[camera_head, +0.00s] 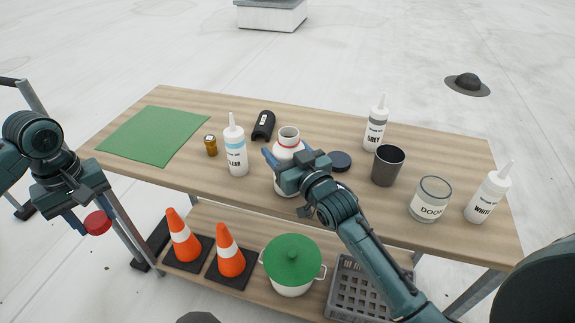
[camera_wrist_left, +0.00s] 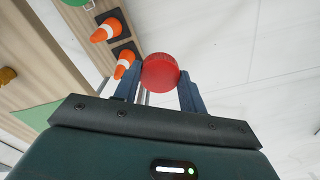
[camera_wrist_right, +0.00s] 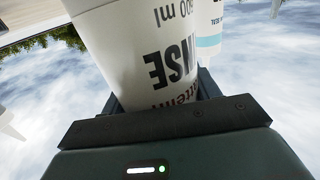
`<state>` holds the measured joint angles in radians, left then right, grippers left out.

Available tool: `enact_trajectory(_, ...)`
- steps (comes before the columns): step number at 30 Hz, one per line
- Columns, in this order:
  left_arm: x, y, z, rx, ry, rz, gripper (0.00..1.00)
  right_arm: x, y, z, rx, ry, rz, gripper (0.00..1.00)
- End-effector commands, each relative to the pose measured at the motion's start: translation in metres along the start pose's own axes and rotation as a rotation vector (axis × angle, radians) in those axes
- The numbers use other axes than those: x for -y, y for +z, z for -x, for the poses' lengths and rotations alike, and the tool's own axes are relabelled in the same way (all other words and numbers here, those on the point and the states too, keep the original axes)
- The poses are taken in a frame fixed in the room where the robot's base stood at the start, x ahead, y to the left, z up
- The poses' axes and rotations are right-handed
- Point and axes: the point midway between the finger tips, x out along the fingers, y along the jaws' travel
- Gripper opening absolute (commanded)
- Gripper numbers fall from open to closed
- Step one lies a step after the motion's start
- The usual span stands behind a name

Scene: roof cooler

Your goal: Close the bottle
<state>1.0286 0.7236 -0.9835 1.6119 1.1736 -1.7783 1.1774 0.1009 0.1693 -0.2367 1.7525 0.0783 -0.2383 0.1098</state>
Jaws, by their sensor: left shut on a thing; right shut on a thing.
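A white bottle (camera_head: 289,144) with a red ring at its neck stands upright on the table, its wide mouth uncapped. My right gripper (camera_head: 283,168) is shut around its body; the bottle's printed side fills the right wrist view (camera_wrist_right: 150,50). The lower part of the bottle is partly hidden by my right gripper in the head view.
A green mat (camera_head: 152,135) lies at left, clear.

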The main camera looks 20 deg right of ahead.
Motion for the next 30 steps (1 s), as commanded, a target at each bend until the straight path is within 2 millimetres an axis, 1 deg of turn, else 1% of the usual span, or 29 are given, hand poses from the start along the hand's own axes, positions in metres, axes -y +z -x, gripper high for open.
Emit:
enact_trajectory(1, 0.000, 0.000, 0.000, 0.000, 0.000, 0.000, 0.21, 0.000, 0.000, 0.000, 0.000, 0.000, 0.000, 0.51)
enact_trajectory(6, 0.000, 0.000, 0.000, 0.000, 0.000, 0.000, 0.21, 0.000, 0.000, 0.000, 0.001, 0.000, 0.000, 0.38)
enact_trajectory(11, 0.000, 0.000, 0.000, 0.000, 0.000, 0.000, 0.21, 0.000, 0.000, 0.000, 0.000, 0.000, 0.001, 0.38)
enact_trajectory(14, 0.000, 0.000, 0.001, 0.000, 0.000, 0.000, 0.21, 0.000, -0.003, 0.000, -0.001, 0.000, 0.001, 0.38)
enact_trajectory(17, 0.000, 0.000, 0.003, 0.000, 0.000, 0.000, 0.21, 0.000, -0.016, 0.000, -0.004, 0.000, 0.001, 0.38)
enact_trajectory(24, 0.000, 0.000, 0.008, 0.000, 0.000, 0.000, 0.21, -0.001, -0.065, 0.000, -0.006, 0.000, 0.002, 0.38)
enact_trajectory(27, 0.000, 0.000, 0.010, 0.000, 0.000, 0.000, 0.21, -0.001, -0.082, 0.000, -0.005, 0.000, 0.002, 0.38)
enact_trajectory(30, 0.000, 0.000, 0.011, 0.000, 0.000, 0.000, 0.21, -0.001, -0.094, 0.000, -0.003, 0.000, 0.001, 0.38)
